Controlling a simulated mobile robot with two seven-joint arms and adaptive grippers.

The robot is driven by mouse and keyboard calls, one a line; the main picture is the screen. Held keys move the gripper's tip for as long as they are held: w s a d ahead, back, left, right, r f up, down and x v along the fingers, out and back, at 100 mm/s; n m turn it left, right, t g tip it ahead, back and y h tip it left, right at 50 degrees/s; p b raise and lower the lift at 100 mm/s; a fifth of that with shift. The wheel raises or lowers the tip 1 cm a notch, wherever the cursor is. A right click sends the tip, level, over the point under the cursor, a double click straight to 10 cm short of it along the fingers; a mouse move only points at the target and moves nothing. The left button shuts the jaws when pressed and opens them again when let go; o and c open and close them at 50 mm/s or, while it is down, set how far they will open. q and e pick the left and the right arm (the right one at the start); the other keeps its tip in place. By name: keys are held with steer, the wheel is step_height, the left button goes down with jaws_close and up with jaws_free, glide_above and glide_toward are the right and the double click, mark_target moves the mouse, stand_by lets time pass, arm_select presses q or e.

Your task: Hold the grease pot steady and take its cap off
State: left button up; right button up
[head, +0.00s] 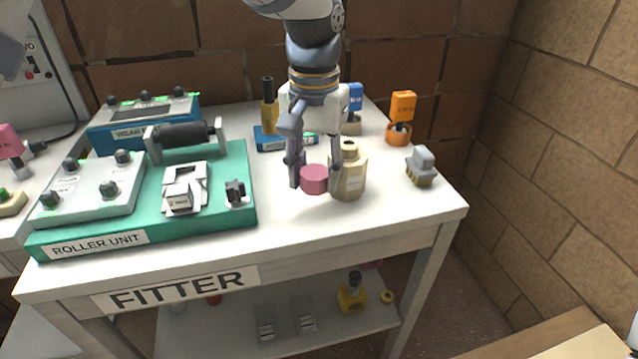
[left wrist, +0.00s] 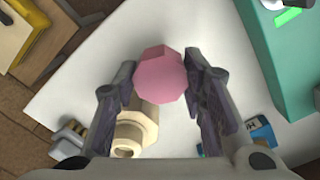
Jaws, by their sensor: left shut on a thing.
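The grease pot (head: 350,180) is a beige faceted jar standing upright near the front right of the white table. Its narrow neck is bare, with a dark opening on top; the pot also shows in the left wrist view (left wrist: 137,126). The pink cap (head: 314,181) is off the pot, just left of it. My left gripper (head: 316,168) points down with its fingers on either side of the cap and is shut on it; the cap also shows between the fingers in the left wrist view (left wrist: 160,78). I cannot tell whether the cap touches the table. My right gripper is not in view.
The green roller unit (head: 245,205) fills the table's left. Behind stand a blue unit (head: 105,138), a yellow bottle (head: 269,116) and an orange pot (head: 398,135). A grey and yellow item (head: 422,168) sits right of the pot. The front table strip (head: 300,235) is clear.

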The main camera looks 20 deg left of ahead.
mark_target(315, 202)
arm_select(q)
steer(key=shift+w+a+f, duration=0.15)
steer(key=shift+w+f, duration=0.15)
steer(key=shift+f, duration=0.15)
steer(key=shift+w+f, duration=0.15)
steer(key=shift+f, duration=1.4)
steer(key=shift+f, duration=0.1)
steer(key=shift+f, duration=0.1)
steer(key=o, duration=1.3)
